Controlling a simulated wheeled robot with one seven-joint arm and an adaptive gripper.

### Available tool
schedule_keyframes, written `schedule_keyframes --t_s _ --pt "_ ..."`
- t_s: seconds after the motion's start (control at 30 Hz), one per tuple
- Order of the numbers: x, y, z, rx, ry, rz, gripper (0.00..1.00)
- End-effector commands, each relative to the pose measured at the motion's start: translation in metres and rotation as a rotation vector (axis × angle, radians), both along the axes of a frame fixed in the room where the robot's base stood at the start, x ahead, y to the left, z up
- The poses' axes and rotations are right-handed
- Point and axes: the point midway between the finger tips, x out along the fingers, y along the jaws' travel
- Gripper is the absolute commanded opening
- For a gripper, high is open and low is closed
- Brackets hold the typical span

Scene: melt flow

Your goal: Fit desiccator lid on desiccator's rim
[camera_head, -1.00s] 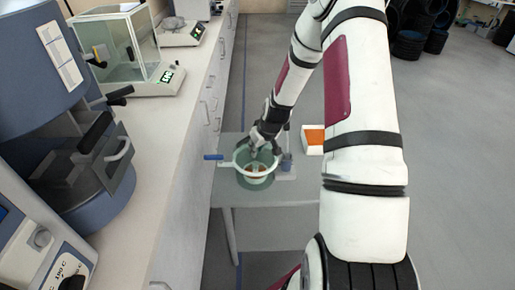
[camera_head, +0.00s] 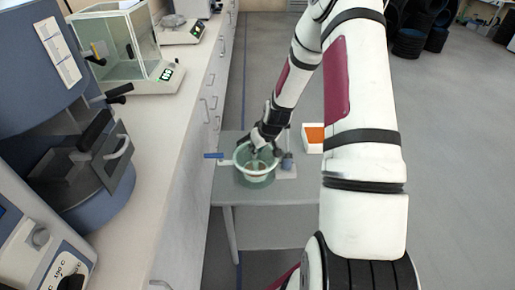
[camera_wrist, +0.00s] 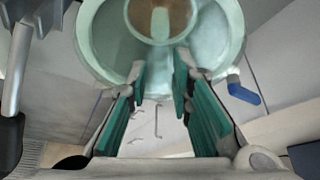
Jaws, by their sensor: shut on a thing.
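The desiccator (camera_head: 243,174), a pale green glass bowl, stands on the low grey table. Its blue stopcock (camera_head: 213,156) sticks out left; in the wrist view the stopcock (camera_wrist: 243,92) is at right. My gripper (camera_head: 258,152) is over the bowl, and in the wrist view its green-padded fingers (camera_wrist: 160,72) stand a little apart. They are shut on the see-through desiccator lid, whose pale knob (camera_wrist: 160,22) seems to show at the top. Lid and bowl glass overlap, so I cannot tell whether the lid touches the rim. A brown area shows through the glass.
The grey table (camera_head: 270,194) has bare room in front. The long bench (camera_head: 185,125) with instruments runs along the left.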

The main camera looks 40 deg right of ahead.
Motion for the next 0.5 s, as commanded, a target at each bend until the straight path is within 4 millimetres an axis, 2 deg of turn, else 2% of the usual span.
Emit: schedule_keyframes --t_s 0.17,0.2,0.3,0.5 --pt "0.0002 -0.0001 -0.0042 0.0 0.0 0.0 0.0" --pt "0.0003 -0.0001 -0.0045 0.0 -0.001 0.0 0.23" --pt "0.0002 -0.0001 -0.0039 0.0 -0.001 0.0 0.44" --pt "0.0 0.0 -0.0041 0.0 0.0 0.0 0.44"
